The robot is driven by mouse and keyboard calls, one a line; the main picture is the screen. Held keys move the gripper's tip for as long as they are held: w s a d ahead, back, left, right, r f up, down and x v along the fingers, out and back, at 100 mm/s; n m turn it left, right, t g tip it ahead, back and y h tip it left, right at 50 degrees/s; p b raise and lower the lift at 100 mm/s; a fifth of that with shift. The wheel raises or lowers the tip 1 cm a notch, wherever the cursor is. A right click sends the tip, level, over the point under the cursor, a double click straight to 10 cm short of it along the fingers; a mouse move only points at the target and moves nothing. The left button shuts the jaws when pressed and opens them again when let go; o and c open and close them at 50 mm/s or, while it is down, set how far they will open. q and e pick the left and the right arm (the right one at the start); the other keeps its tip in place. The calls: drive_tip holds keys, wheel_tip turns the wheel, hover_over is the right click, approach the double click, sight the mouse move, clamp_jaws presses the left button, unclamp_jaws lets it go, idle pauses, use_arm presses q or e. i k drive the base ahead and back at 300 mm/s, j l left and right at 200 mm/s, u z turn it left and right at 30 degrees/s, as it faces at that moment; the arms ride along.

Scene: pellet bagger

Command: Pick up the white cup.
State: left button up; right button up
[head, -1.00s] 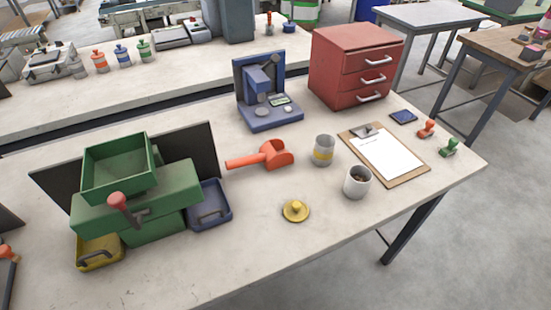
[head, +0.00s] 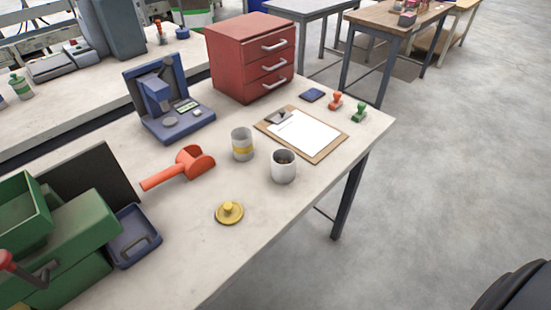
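The white cup (head: 284,168) stands upright on the workbench near its front right edge, with something dark brown inside. Neither gripper shows in the head view. A dark rounded shape at the bottom right corner may be part of my own body.
A yellow knobbed lid (head: 229,212) and an orange scoop (head: 182,167) lie left of the cup. Behind are a clipboard (head: 262,126), a blue device (head: 168,105) and a red drawer cabinet (head: 228,62). A green bagger (head: 75,235) fills the left. Floor is open at right.

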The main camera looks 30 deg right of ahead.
sight(281, 174)
drive_tip(key=k+z, duration=0.15)
drive_tip(key=z, duration=0.7)
